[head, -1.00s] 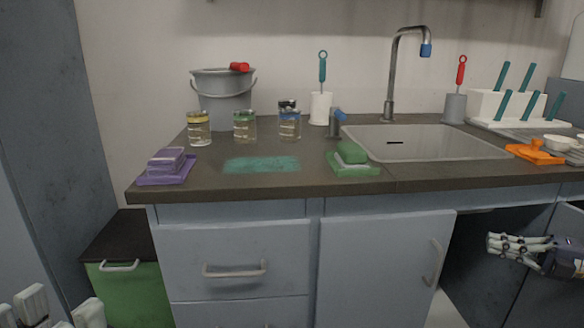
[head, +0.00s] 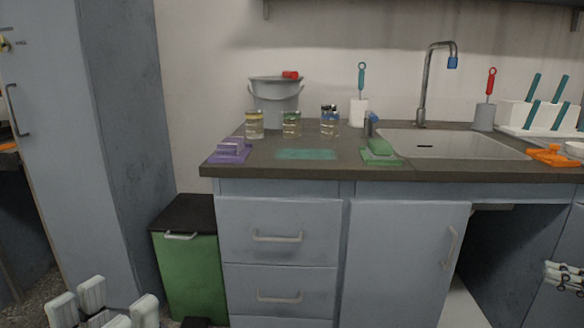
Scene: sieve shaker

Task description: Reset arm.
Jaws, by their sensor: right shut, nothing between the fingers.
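My right gripper (head: 565,278) shows at the right edge, in front of the dark open space under the sink counter. Its pale fingers point left and are shut with nothing between them; the rest of it is cut off by the frame.
The counter (head: 300,171) holds a purple sponge tray (head: 228,156), several jars, a grey bucket (head: 275,105), a green sponge dish (head: 381,158) and a sink (head: 450,142). A green bin (head: 190,275) stands left of the drawers. A tall grey cabinet (head: 100,150) stands at left.

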